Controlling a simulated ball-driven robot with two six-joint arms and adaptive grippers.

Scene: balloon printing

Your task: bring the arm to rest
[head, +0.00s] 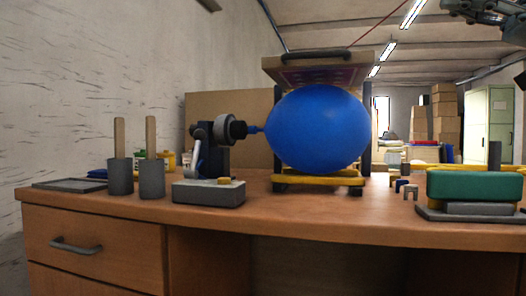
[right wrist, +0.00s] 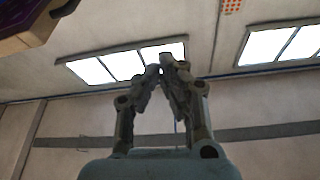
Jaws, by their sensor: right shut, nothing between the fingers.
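My right gripper (right wrist: 160,72) shows in the right wrist view with its two fingers drawn together at the tips. It is shut and empty, with ceiling lights and wall behind it. In the head view, part of an arm of mine shows at the top right corner, above the table, with no clear view of its fingers. My left gripper is in neither view. A blue balloon (head: 318,130) is inflated and lies sideways, its neck at the dark nozzle of the inflating device (head: 225,130) on the wooden table (head: 300,222).
A wooden-topped press with a black handle (head: 318,55) stands over the balloon, with a yellow base (head: 320,179) below. Two grey cups (head: 120,178) with wooden sticks stand at the left. A green block device (head: 474,187) sits at the right. Boxes and a cabinet stand far behind.

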